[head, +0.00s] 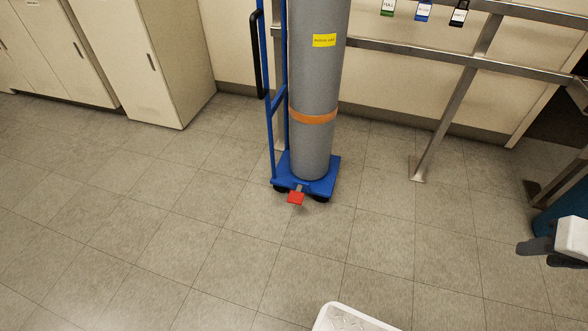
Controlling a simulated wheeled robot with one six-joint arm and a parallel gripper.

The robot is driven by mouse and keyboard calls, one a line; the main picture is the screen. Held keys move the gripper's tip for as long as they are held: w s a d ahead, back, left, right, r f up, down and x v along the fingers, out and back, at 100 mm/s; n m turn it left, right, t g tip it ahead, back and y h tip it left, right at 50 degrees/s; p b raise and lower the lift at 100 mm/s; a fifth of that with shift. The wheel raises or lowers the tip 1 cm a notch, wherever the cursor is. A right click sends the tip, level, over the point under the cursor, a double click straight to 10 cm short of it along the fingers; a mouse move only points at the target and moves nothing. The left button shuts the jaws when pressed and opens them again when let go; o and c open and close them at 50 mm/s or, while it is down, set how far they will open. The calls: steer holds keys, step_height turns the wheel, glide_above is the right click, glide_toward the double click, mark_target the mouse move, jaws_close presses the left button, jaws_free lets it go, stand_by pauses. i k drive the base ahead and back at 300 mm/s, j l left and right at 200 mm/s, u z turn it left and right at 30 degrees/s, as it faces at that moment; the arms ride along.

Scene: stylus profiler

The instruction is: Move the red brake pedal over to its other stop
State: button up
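The red brake pedal (296,198) sticks out at the front foot of a blue cylinder cart (330,172), low above the floor. It joins the cart by a short grey lever. The cart carries a tall grey gas cylinder (316,80) with an orange strap (312,117) and a yellow label. My gripper (528,254) is at the right edge, with dark fingers pointing left and a white body behind. It is well apart from the pedal. The fingers look spread with a gap between them, and nothing shows between them.
A metal rail frame (452,110) with hanging tags (423,10) stands behind the cart to the right. Beige cabinets (150,60) stand at the back left. A white tray (345,320) shows at the bottom edge. The tiled floor left and in front of the cart is clear.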

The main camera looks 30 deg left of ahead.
mark_target(296, 197)
steer(key=u, duration=1.15)
